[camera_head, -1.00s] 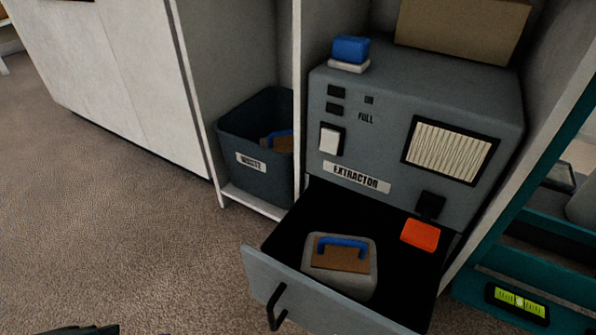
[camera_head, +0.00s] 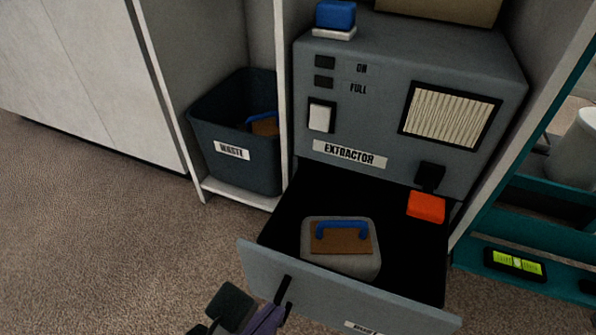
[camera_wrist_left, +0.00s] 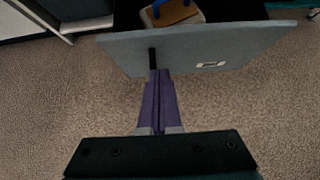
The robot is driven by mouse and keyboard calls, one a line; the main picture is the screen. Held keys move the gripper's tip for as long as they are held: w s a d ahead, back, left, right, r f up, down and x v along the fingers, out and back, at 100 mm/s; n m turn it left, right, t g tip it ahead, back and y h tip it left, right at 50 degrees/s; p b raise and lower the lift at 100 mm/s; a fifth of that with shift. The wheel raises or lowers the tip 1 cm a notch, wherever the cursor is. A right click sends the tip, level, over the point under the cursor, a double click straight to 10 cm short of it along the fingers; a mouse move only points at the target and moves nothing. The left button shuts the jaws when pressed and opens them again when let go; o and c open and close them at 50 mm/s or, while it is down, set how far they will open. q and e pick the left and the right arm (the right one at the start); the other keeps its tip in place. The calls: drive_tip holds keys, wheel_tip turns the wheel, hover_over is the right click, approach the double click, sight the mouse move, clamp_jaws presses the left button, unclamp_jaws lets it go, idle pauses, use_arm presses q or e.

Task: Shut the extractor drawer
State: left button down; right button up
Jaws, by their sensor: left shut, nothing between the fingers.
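The extractor (camera_head: 400,60) is a grey cabinet with its drawer pulled out at the bottom. The drawer front (camera_head: 340,295) is a grey panel with a black bar handle (camera_head: 283,290) near its left end. A grey canister with a brown top and blue handle (camera_head: 342,250) sits inside the drawer. My left gripper (camera_head: 278,308) has purple fingers, shut and empty, with their tips at the handle. In the left wrist view the fingertips (camera_wrist_left: 159,73) meet the lower end of the handle (camera_wrist_left: 152,58) before the drawer front (camera_wrist_left: 215,45); contact is unclear. The right gripper is not in view.
A dark waste bin (camera_head: 240,140) stands in the shelf bay left of the extractor. An orange block (camera_head: 426,207) shows at the drawer's back right. A teal shelf with a green level (camera_head: 515,262) is at right. Carpet (camera_head: 110,230) at left is clear.

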sight(296, 273)
use_arm(q)
drive_tip(key=w, duration=0.1)
drive_tip(key=w+f+b, duration=0.1)
drive_tip(key=w+d+f+b, duration=0.1)
drive_tip(key=w, duration=0.1)
drive_tip(key=shift+d, duration=0.1)
drive_tip(key=shift+w+d+r+b, duration=0.25)
drive_tip(key=shift+w+b, duration=0.3)
drive_tip(key=shift+w, duration=0.1)
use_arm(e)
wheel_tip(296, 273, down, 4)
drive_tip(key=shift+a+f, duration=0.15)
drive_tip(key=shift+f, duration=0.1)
